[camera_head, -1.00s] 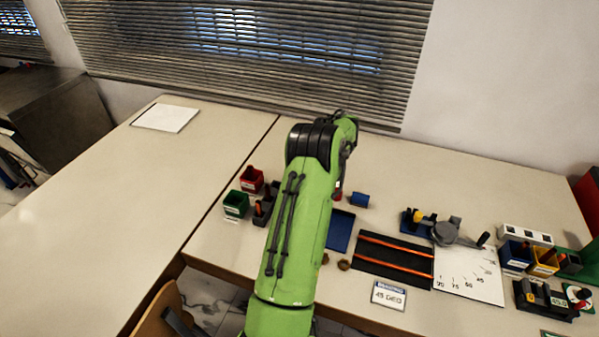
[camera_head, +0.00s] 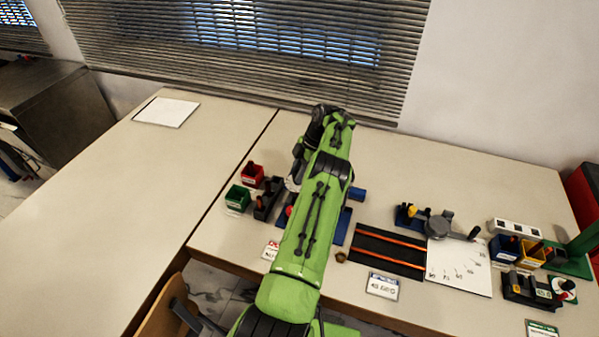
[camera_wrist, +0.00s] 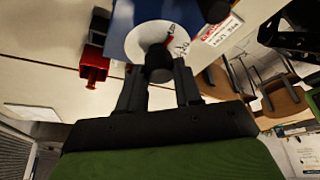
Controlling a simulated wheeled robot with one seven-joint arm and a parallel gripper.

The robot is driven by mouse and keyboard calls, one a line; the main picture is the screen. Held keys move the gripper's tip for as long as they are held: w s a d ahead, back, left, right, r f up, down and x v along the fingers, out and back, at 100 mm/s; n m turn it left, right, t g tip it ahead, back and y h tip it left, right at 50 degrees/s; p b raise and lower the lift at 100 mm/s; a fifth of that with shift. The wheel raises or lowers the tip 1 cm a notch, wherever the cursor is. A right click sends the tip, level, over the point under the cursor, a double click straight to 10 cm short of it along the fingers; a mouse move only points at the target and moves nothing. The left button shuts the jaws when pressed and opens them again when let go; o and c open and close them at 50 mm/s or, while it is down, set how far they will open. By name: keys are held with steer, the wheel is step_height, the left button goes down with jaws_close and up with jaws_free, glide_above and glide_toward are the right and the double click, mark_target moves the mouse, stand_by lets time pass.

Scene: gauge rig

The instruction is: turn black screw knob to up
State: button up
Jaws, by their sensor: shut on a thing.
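The black screw knob (camera_wrist: 158,62) is in the wrist view, standing out from a round white dial (camera_wrist: 143,38) on a blue plate (camera_wrist: 180,12). A thin red and dark pointer (camera_wrist: 170,35) beside the knob slants toward the upper right of that picture. My gripper (camera_wrist: 158,74) has one dark finger on each side of the knob and is shut on it. In the head view my green arm covers the knob and the gripper; only parts of the blue plate (camera_head: 341,226) show beside the arm.
A red bin (camera_wrist: 94,62) is left of the gripper in the wrist view. Red (camera_head: 252,181) and green (camera_head: 238,197) bins stand left of my arm. A black mat with orange rods (camera_head: 388,250) and a gauge (camera_head: 438,227) lie to the right. The left table is mostly clear.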

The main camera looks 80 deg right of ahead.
steer(key=shift+n+b, duration=0.3)
steer(key=shift+n, duration=0.3)
steer(key=o, duration=1)
